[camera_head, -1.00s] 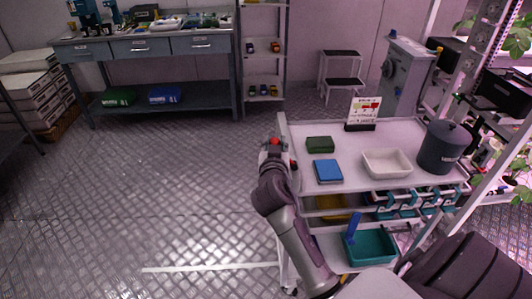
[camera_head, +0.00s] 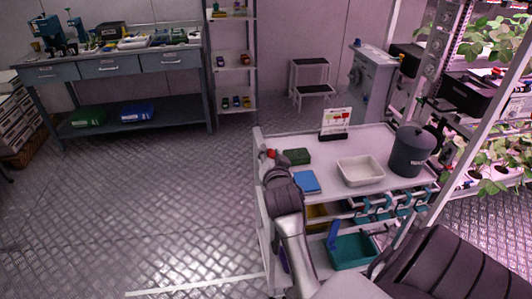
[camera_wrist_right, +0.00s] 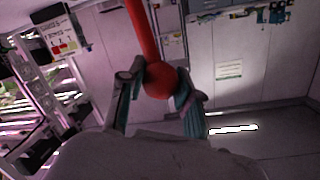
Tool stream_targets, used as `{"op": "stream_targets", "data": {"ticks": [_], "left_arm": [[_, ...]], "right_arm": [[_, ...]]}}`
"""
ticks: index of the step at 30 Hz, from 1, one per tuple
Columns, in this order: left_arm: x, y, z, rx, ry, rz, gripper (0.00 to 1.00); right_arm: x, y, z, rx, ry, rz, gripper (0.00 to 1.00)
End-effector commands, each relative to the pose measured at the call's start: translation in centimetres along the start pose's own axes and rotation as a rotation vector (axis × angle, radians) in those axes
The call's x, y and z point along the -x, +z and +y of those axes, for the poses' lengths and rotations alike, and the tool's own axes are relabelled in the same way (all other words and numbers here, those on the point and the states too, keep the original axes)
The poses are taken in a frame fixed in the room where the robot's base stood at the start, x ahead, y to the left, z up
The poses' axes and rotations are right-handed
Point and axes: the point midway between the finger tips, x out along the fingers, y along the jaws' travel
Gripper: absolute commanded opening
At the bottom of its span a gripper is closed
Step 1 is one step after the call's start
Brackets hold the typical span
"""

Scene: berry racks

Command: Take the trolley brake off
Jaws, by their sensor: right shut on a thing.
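The white trolley (camera_head: 345,187) stands at the right in the head view. A red lever with a round red knob (camera_wrist_right: 160,80) fills the upper middle of the right wrist view. My right gripper (camera_wrist_right: 158,100) has its fingers on both sides of the knob and is shut on it. In the head view a bit of red (camera_head: 271,153) shows at my right gripper (camera_head: 272,160), by the trolley's left edge. My arm hides the lower part of the lever there. My left gripper is not in view.
On the trolley top are a green box (camera_head: 296,156), a blue box (camera_head: 306,181), a white tray (camera_head: 361,171), a sign (camera_head: 335,123) and a dark lidded bin (camera_head: 411,152). A teal bin (camera_head: 352,252) sits below. Floor left of the trolley is clear.

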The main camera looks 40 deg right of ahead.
Motion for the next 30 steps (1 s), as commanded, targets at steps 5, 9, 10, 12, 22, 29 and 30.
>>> {"op": "stream_targets", "data": {"ticks": [5,9,10,12,22,29,30], "left_arm": [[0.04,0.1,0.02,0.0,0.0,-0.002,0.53],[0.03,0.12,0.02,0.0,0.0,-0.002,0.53],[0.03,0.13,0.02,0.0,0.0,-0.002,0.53],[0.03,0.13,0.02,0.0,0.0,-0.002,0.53],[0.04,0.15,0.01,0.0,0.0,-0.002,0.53],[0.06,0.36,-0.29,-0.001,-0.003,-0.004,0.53],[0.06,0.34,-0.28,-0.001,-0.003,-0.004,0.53]], "right_arm": [[-0.02,-0.04,0.24,0.003,0.003,0.001,0.0],[-0.02,-0.01,0.21,0.002,0.003,0.0,0.0],[-0.02,-0.01,0.2,0.002,0.002,0.0,0.0],[-0.02,0.0,0.19,0.002,0.002,0.0,0.0],[-0.01,0.01,0.11,0.001,0.001,0.0,0.6],[0.0,-0.17,-0.01,0.0,0.0,0.001,0.6],[0.03,-0.41,-0.14,0.0,-0.001,0.002,0.6]]}}
